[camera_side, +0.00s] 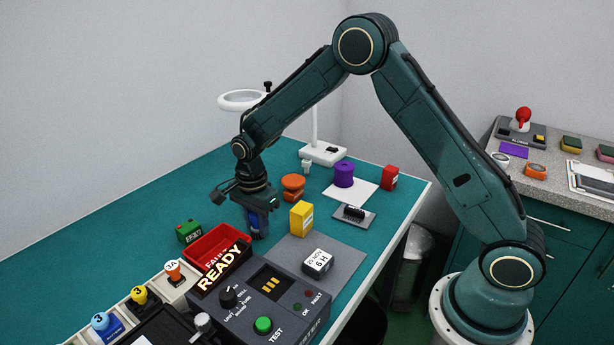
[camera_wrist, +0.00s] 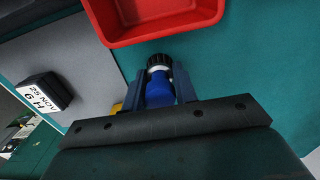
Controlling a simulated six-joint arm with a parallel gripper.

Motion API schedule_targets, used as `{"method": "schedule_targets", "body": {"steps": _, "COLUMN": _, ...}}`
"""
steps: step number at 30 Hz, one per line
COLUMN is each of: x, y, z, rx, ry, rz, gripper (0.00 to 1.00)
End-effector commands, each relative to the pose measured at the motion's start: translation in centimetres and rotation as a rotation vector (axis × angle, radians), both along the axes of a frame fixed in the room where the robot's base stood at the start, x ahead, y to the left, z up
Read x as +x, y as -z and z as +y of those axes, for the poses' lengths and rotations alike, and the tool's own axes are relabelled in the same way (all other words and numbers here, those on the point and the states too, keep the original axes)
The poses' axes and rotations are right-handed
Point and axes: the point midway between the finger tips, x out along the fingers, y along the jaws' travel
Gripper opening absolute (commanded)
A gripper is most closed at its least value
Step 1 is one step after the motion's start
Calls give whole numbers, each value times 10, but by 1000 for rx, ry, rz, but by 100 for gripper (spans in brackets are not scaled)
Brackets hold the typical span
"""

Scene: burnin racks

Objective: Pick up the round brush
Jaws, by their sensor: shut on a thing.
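The round brush (camera_wrist: 159,88) has a blue body, a pale collar and a black ribbed end in the wrist view. My gripper (camera_wrist: 160,82) is shut on its blue body, with one finger on each side. The black end points away from the palm, toward the red bin. In the side view my gripper (camera_side: 258,224) points down beside the red bin, at the left edge of the grey mat. The fingers hide most of the brush there. I cannot tell whether the brush touches the table.
The red bin (camera_side: 192,252) is close on the left, with a green block (camera_side: 188,231) behind it. A yellow block (camera_side: 301,218) and an orange knob-shaped piece (camera_side: 292,188) stand to the right. The tester (camera_side: 285,307) and labelled block (camera_side: 317,262) are in front.

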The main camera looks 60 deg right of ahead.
Motion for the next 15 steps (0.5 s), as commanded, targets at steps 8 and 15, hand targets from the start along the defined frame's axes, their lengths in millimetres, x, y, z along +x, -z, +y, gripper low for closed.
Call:
{"method": "schedule_targets", "body": {"steps": 8, "x": 1, "y": -9, "z": 0, "rx": 0, "ry": 0, "rz": -2, "gripper": 6}}
{"method": "schedule_targets", "body": {"steps": 15, "x": 1, "y": -37, "z": 0, "rx": 0, "ry": 0, "rz": -4, "gripper": 6}}
